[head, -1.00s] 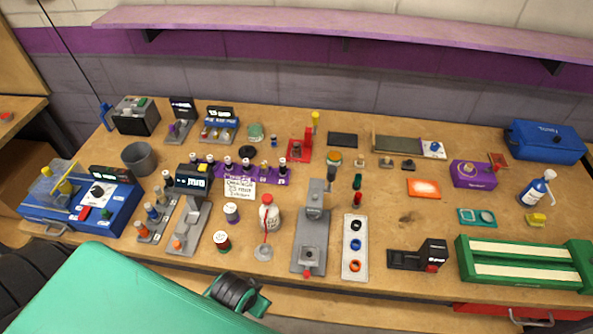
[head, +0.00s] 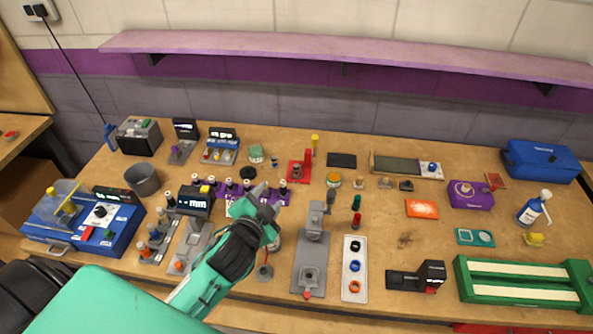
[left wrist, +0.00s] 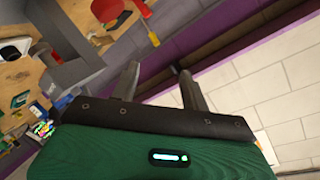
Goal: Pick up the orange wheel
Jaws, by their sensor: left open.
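The orange wheel (head: 354,287) is a small orange ring at the near end of a pale slotted plate (head: 347,271). A blue wheel (head: 354,266) and a black wheel (head: 355,246) lie in a row beyond it. My left gripper (head: 268,197) is open and empty, raised over the middle-left of the bench. It is up and left of the orange wheel in the head view, clearly apart from it. Its two spread fingers also show in the left wrist view (left wrist: 158,82), where I cannot make out the orange wheel. My right gripper is not in view.
A grey press-like fixture (head: 311,255) stands just left of the pale plate. A black and red device (head: 418,279) and a green slotted track (head: 520,284) lie to its right. Purple racked bottles and a white sign are partly behind my left arm.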

